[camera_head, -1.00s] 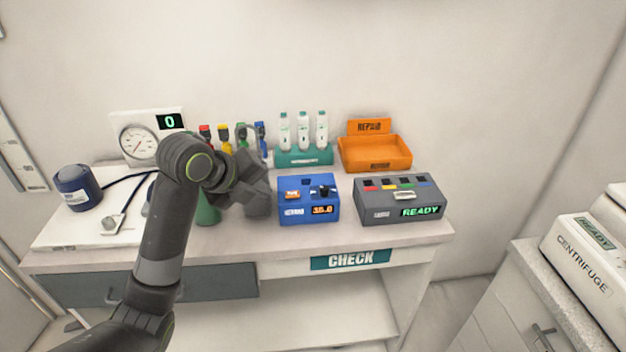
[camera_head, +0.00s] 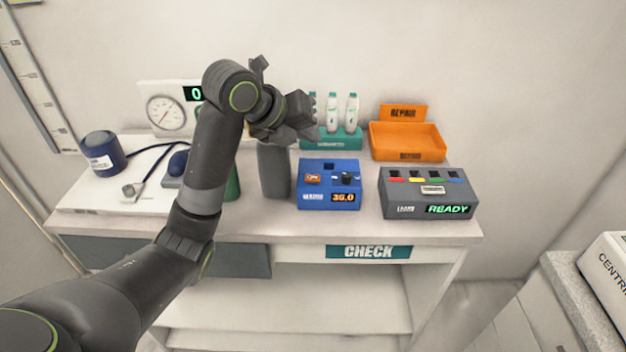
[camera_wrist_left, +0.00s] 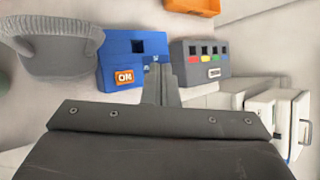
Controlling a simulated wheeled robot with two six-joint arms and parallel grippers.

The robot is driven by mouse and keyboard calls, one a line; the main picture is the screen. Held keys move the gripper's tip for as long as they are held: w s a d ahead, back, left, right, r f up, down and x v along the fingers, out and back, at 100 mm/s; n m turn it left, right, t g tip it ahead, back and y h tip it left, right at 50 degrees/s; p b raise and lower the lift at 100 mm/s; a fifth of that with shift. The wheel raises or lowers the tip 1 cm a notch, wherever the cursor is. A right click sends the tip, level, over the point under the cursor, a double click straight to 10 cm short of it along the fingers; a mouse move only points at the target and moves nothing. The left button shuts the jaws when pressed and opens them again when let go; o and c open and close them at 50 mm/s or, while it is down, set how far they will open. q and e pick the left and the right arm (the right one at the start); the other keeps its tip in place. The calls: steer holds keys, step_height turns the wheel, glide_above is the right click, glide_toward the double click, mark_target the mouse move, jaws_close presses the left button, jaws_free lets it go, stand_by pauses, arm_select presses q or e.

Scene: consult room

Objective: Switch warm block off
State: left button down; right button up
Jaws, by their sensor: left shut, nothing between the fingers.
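The warm block is the blue box (camera_head: 316,199) on the worktop, with a lit display reading about 36.0, an orange switch (camera_head: 313,179) and a dark knob (camera_head: 346,178). In the left wrist view the blue box (camera_wrist_left: 143,67) stands ahead, its orange switch (camera_wrist_left: 125,77) reading ON. My left gripper (camera_head: 312,115) is raised above and behind the box, apart from it in the head view. In the left wrist view its shut, empty fingers (camera_wrist_left: 158,72) overlap the box's right part. My right gripper is not in view.
A grey box reading READY (camera_head: 428,195) stands right of the blue box. A dark grey container (camera_head: 273,172) stands close on its left. Behind are a teal rack (camera_head: 335,140) with white bottles and an orange tray (camera_head: 407,141). A strip of worktop in front is clear.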

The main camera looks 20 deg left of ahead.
arm_select(q)
steer(key=b, duration=0.5)
glide_above(309, 180)
step_height(309, 180, down, 6)
steer(key=shift+f, duration=0.65)
stand_by(0.6)
steer(key=shift+f, duration=0.15)
stand_by(0.4)
steer(key=shift+f+b, duration=0.3)
steer(key=shift+b, duration=0.05)
steer(key=shift+f, duration=0.4)
stand_by(0.6)
steer(key=shift+r, duration=0.15)
steer(key=shift+r+p, duration=0.45)
steer(key=shift+r, duration=0.25)
